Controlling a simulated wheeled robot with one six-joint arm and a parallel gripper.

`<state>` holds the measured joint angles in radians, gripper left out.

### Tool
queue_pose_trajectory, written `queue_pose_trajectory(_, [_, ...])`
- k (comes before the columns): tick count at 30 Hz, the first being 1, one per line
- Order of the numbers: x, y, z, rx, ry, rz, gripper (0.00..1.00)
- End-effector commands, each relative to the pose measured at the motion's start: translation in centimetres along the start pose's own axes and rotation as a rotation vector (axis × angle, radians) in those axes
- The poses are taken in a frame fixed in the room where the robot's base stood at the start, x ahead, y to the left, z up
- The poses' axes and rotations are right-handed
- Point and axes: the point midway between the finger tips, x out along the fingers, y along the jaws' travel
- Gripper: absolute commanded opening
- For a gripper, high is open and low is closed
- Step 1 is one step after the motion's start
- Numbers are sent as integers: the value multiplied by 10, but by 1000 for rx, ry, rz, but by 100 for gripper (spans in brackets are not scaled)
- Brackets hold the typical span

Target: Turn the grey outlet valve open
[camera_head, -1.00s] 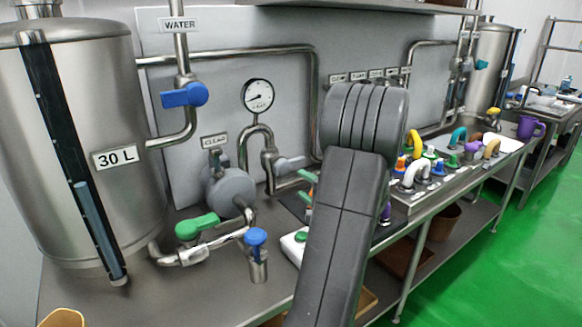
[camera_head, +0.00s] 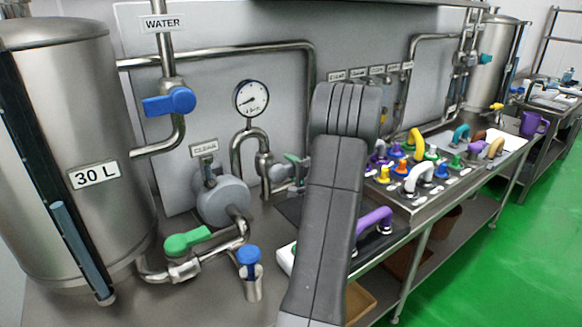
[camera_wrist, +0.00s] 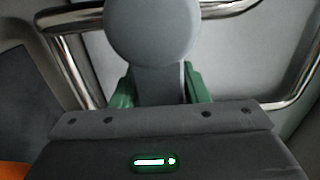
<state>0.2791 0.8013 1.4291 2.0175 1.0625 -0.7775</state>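The grey outlet valve (camera_head: 279,172) sits on the steel pipe right of the pressure gauge, in the middle of the head view. My arm and gripper partly cover its right end. In the wrist view its round grey end (camera_wrist: 153,28) fills the top middle, and its grey handle runs down from it. The green fingers of my gripper (camera_wrist: 160,88) stand on either side of this handle. I cannot tell whether they press on it or leave a small gap. In the head view my gripper (camera_head: 296,163) shows only as a bit of green beside the valve.
A grey round pump body (camera_head: 222,203), a green-handled valve (camera_head: 187,241) and a blue-topped valve (camera_head: 249,256) stand left of the arm. The tank (camera_head: 75,150) is at the far left. A panel of coloured handles (camera_head: 425,190) lies right of my arm.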

Motion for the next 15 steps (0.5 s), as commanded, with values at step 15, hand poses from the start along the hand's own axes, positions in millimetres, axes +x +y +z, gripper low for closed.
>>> queue_pose_trajectory(15, [0, 2, 0, -20, -1, 0, 0])
